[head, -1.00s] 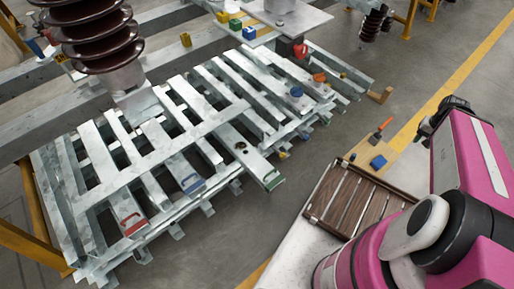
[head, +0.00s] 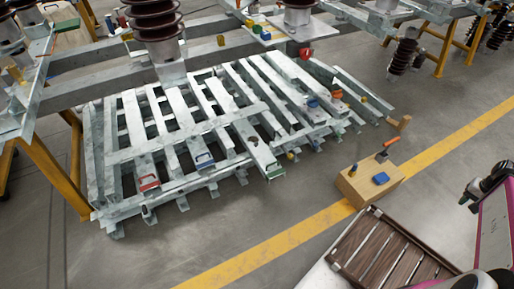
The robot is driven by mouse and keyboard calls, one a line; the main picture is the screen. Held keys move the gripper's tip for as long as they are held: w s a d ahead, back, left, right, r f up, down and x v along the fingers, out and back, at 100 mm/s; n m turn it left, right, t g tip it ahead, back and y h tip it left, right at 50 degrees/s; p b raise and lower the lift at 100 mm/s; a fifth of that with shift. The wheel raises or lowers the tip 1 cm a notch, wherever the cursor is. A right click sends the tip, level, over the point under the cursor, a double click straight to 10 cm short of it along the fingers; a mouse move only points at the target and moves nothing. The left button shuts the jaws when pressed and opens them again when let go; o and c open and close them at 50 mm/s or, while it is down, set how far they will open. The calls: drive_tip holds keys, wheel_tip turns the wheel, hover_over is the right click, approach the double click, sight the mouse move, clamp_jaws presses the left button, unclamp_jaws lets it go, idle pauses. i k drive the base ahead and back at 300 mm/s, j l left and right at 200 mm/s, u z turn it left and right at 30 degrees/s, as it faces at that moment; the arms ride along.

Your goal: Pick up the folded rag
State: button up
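A small blue item (head: 381,178), which looks like the folded rag, lies flat on top of a light wooden box (head: 366,190) right of centre in the head view. Its folds are too small to make out. My gripper (head: 474,193) shows as a dark shape at the right edge, to the right of the box and apart from the blue item. Its fingers are too small and partly cut off to tell whether they are open.
A slatted brown tray (head: 385,255) is in front. A slatted metal frame (head: 180,155) fills the left and centre. Open floor with a yellow line (head: 270,250) lies between.

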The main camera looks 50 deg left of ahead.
sight(382, 178)
drive_tip(key=k+j, duration=0.15)
drive_tip(key=j, duration=0.25)
drive_tip(key=k+j, duration=0.1)
drive_tip(key=j, duration=0.35)
drive_tip(key=k+j+u, duration=0.1)
drive_tip(key=j, duration=0.3)
drive_tip(key=k, duration=0.05)
